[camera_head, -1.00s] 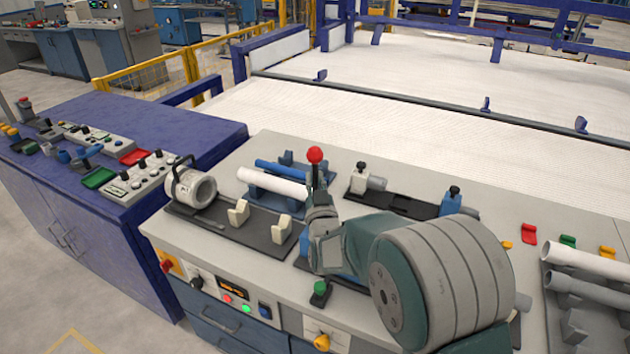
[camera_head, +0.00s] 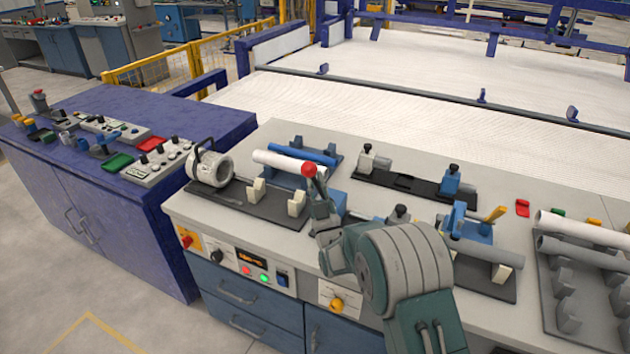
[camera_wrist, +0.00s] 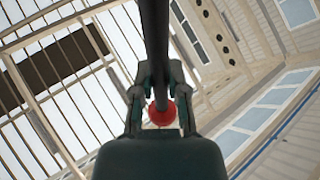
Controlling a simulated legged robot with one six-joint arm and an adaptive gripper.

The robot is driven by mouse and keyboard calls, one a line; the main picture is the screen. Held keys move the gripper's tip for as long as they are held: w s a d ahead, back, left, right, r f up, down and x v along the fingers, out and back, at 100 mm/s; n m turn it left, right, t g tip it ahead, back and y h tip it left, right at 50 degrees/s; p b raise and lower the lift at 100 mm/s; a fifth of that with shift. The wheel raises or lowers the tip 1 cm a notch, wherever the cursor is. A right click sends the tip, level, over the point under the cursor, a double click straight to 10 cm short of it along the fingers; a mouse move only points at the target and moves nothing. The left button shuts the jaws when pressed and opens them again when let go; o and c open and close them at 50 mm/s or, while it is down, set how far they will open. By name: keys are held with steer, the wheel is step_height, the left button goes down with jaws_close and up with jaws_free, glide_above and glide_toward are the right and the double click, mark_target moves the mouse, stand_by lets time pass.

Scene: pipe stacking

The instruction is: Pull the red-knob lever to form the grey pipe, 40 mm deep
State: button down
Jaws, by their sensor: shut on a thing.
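The red-knob lever (camera_head: 309,169) stands at the middle of the bench in the head view, its knob leaning left. My gripper (camera_head: 320,204) is shut on the lever just below the knob. In the wrist view my gripper (camera_wrist: 160,93) has a finger on each side of the dark lever shaft, with the red knob (camera_wrist: 162,113) between them. The lever's base and the forming depth are hidden or cannot be read.
A white pipe (camera_head: 290,162) lies behind the lever, near a round grey heater-like unit (camera_head: 209,167) and cream supports (camera_head: 297,203). A rack (camera_head: 548,290) with white and grey pipes stands at the right. A control panel (camera_head: 240,262) is on the bench front.

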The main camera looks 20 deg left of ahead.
steer(key=shift+s+a+f, duration=0.15)
steer(key=shift+s+f, duration=0.05)
steer(key=shift+f, duration=0.1)
steer(key=c, duration=0.6)
jaws_free()
steer(key=shift+c, duration=0.2)
steer(key=shift+r, duration=0.1)
steer(key=s+d+f, duration=0.2)
steer(key=s+d, duration=0.7)
steer(key=s, duration=0.1)
steer(key=shift+s+d, duration=0.25)
steer(key=shift+d, duration=0.15)
